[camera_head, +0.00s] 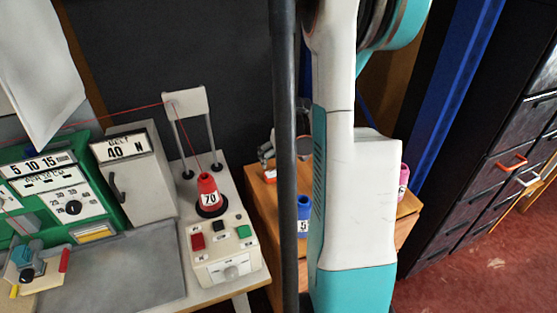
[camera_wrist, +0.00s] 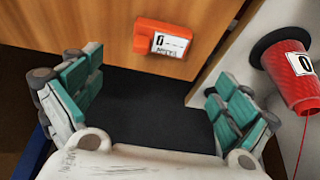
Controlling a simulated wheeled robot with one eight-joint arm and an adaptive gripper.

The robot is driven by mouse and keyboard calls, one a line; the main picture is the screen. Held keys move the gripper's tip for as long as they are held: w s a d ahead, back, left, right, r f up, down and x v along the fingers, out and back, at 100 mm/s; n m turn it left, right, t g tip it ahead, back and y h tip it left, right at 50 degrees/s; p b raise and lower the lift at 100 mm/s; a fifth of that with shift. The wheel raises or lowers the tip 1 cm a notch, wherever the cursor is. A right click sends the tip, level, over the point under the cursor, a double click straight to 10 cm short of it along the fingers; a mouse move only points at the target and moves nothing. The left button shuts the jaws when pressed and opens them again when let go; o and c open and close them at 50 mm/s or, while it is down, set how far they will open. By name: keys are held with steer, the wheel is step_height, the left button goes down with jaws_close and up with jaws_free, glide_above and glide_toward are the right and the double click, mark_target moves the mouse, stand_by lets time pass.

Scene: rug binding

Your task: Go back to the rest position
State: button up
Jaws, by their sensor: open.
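My gripper (camera_wrist: 157,108) is open and empty in the wrist view, its two teal-padded fingers spread wide over a dark surface. In the head view, part of a grey finger (camera_head: 266,150) shows beside the dark pole, above the wooden cabinet; the rest is hidden by the pole and my arm. A red thread cone (camera_head: 209,193) labelled 70 stands upright on the machine's control unit, with red thread rising from it. A red cone (camera_wrist: 290,75) also shows at the right of the wrist view, apart from my fingers.
An orange labelled box (camera_wrist: 162,38) is on a wooden panel. A blue cone (camera_head: 303,214) and a partly hidden pink cone (camera_head: 404,181) stand on the wooden cabinet (camera_head: 262,207). The green machine (camera_head: 70,185) is at left, dark drawers (camera_head: 490,180) at right. Red floor (camera_head: 480,262) is clear at lower right.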

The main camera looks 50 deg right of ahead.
steer(key=shift+v, duration=1)
